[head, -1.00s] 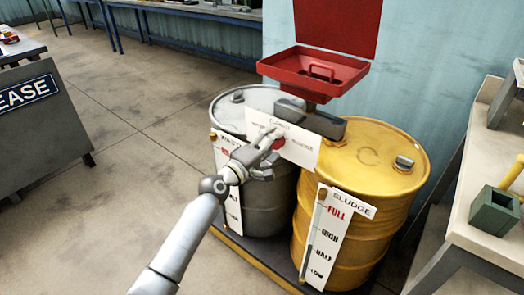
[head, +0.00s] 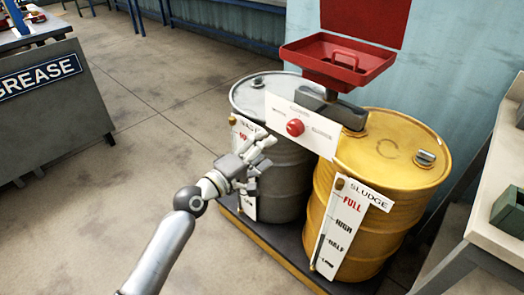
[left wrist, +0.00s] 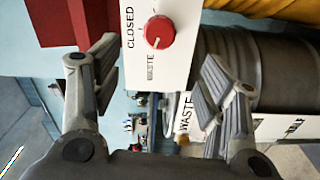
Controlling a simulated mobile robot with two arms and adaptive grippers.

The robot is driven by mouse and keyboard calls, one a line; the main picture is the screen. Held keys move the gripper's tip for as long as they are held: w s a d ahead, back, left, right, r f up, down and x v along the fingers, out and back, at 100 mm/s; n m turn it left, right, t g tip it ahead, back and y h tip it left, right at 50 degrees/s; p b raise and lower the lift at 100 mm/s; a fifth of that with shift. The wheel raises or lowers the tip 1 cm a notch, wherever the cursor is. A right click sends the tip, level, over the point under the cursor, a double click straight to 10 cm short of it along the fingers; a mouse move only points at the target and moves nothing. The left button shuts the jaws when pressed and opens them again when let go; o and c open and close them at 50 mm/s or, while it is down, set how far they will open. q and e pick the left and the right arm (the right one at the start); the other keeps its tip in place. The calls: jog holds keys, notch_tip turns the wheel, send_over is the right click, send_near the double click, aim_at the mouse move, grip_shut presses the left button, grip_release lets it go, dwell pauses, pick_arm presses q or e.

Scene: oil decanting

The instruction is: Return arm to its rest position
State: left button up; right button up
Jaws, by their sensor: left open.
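My left gripper (head: 254,157) is open and empty in the head view, in front of the grey drum and apart from the white selector panel (head: 318,136). A red knob (head: 295,127) sits on that panel. In the left wrist view my left gripper (left wrist: 160,90) has its two fingers spread apart. Beyond them are the panel (left wrist: 180,20), with the words CLOSED and WASTE, and the red knob (left wrist: 159,32). My right gripper is not in view.
A grey drum (head: 285,165) and a yellow sludge drum (head: 345,185) stand on a low pallet under a red funnel tray (head: 335,68). A workbench (head: 490,215) is at the right. A grey GREASE cabinet (head: 50,125) is at the left. Open floor lies between.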

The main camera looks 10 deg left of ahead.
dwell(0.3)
